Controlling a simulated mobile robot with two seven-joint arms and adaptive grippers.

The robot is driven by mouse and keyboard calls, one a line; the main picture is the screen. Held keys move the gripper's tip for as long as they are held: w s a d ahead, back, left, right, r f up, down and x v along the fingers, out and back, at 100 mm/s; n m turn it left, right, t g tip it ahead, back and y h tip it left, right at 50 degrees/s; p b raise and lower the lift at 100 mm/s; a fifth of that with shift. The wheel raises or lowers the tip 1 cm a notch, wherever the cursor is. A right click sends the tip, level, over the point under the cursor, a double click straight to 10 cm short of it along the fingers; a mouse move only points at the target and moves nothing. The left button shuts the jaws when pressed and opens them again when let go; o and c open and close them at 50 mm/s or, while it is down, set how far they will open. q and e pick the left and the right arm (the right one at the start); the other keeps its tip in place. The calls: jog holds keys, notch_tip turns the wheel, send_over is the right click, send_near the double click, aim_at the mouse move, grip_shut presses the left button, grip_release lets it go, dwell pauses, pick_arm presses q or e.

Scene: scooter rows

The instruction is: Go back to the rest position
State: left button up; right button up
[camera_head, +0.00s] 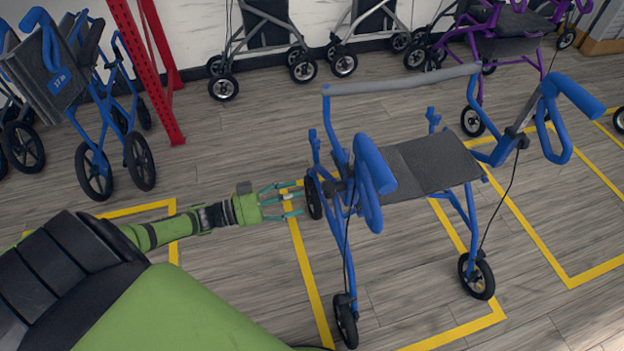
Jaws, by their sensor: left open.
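My left gripper (284,201) reaches in from the left at the end of my green arm. Its thin fingers are spread, and I see nothing held between them. Just right of the fingertips stands a blue rollator (425,165) with a dark seat, grey bar and black wheels. The fingertips are close to its left side, near a wheel; whether they touch it I cannot tell. My right gripper is not in view.
Yellow floor lines (310,270) mark bays around the rollator. Blue folded rollators (100,110) stand at the left by a red upright (145,75). Grey walkers (265,35) and a purple one (500,40) line the back wall. Floor between is clear.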

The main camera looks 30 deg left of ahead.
pick_arm(q)
jog(key=shift+v, duration=1.15)
jog(key=shift+f, duration=0.1)
jog(key=s+f+n+g+y+p, duration=0.1)
jog(key=s+f+n+y+p, duration=0.15)
jog(key=f, duration=0.35)
jog(key=s+a+f+n+g+y+p, duration=0.1)
jog(key=s+f+y+p, duration=0.1)
jog(key=s+f+y, duration=0.3)
jog(key=s+f+n+g+y+p, duration=0.1)
jog(key=s+f+n+y+p, duration=0.15)
jog(key=f, duration=0.45)
jog(key=s+d+f+g+p, duration=0.1)
jog(key=s+d+f+g, duration=0.2)
jog(key=s, duration=0.5)
jog(key=s+d+f+g+y+p, duration=0.1)
jog(key=s+d+f+g, duration=0.2)
jog(key=s, duration=0.4)
jog(key=s+d+f+g+y+p, duration=0.1)
jog(key=s+d+f+g, duration=0.2)
jog(key=s, duration=0.5)
jog(key=shift+s+d, duration=0.3)
jog(key=shift+d, duration=0.55)
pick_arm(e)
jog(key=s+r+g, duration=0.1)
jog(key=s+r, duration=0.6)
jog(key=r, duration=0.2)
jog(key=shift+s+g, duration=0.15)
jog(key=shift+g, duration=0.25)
